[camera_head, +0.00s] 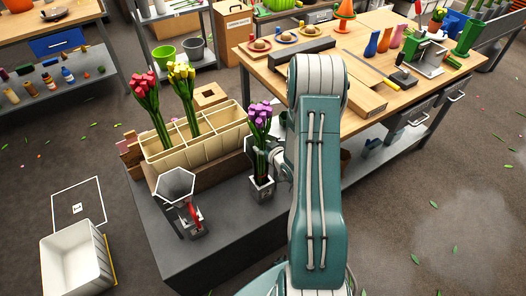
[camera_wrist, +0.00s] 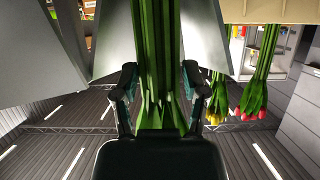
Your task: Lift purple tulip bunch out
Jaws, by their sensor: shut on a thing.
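The lower stem ends are hidden in the holder. My gripper (camera_wrist: 158,85) is shut on green stems, which pass between its two fingers in the wrist view. In the head view it reaches the stems from the right and is partly hidden by my arm. The blooms are out of sight in the wrist view.
A cream divided crate (camera_head: 205,150) stands left of the holder, with red (camera_head: 144,84) and yellow (camera_head: 182,73) tulip bunches. A grey funnel-shaped stand (camera_head: 176,186) is at the front left. A white bin (camera_head: 75,262) sits on the floor. A wooden table (camera_head: 375,85) is behind.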

